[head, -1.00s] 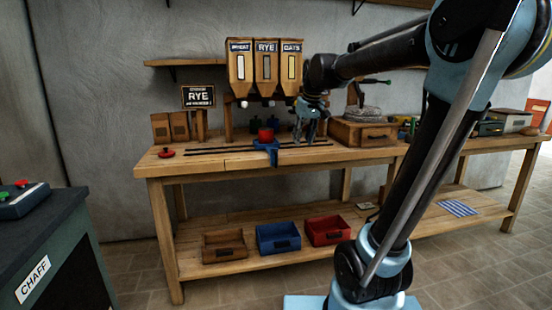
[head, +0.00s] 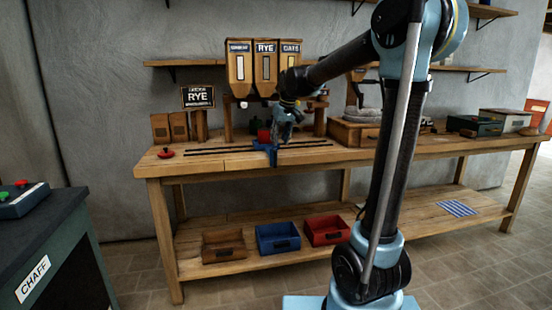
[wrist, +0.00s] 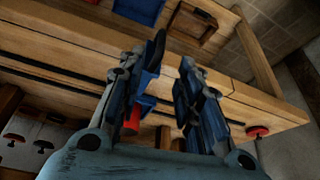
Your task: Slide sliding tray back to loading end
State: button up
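The sliding tray (head: 272,157) is blue and sits on dark slotted rails in the bench top, below the hoppers. A red cup (head: 263,136) stands on it, partly hidden by my gripper. My gripper (head: 281,138) is low over the bench at the tray, pointing down. In the wrist view its fingers (wrist: 173,65) are spread apart, with nothing clearly held between them. The red cup (wrist: 131,121) and part of the blue tray show beside and behind the left finger. Whether a finger touches the tray cannot be told.
Three hoppers (head: 265,68) stand above the rails, RYE in the middle. A red button (head: 165,153) sits on the bench's left end, below a RYE sign (head: 198,97). A wooden box (head: 352,134) is right of the rails. The rails left of the tray look clear.

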aim_at(276, 155)
jog(key=x, duration=1)
jog(key=shift+w, duration=0.1)
grip_shut()
